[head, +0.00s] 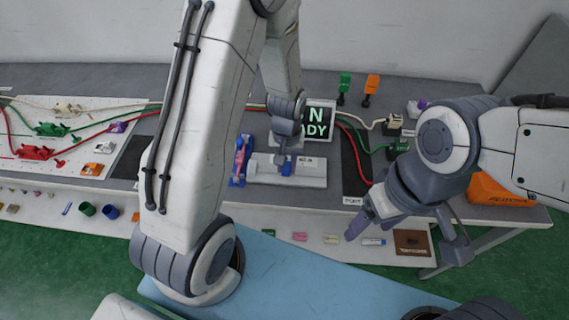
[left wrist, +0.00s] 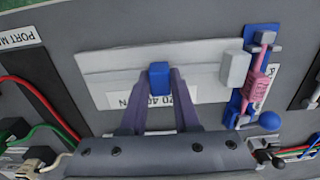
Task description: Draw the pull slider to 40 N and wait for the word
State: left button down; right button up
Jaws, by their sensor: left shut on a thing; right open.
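The pull slider is a pale grey plate (head: 312,180) with a blue handle, on the table in mid-picture. In the left wrist view its plate (left wrist: 110,65) carries a label that partly reads 40 N. My left gripper (head: 286,162) reaches down onto the slider; in the left wrist view its fingers are shut on the blue handle (left wrist: 159,72). A black display (head: 318,120) stands behind it, partly hidden by my arm; I read "N" and "DY" in green. My right gripper (head: 405,236) is open and empty, above the table's front right.
A blue fixture with a pink part (left wrist: 257,85) sits close beside the slider plate. Cables and connectors (head: 395,125) lie to the right, and a panel with red and green clips (head: 70,140) to the left. Small items line the front shelf, including a brown pad (head: 412,240).

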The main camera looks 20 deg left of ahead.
pick_arm(q)
jog(key=shift+w+d, duration=0.25)
jog(key=shift+d, duration=0.65)
jog(key=c, duration=0.6)
grip_release()
jog(key=shift+c, duration=0.2)
notch_tip(320, 180, up, 11)
jog(key=shift+f, duration=0.2)
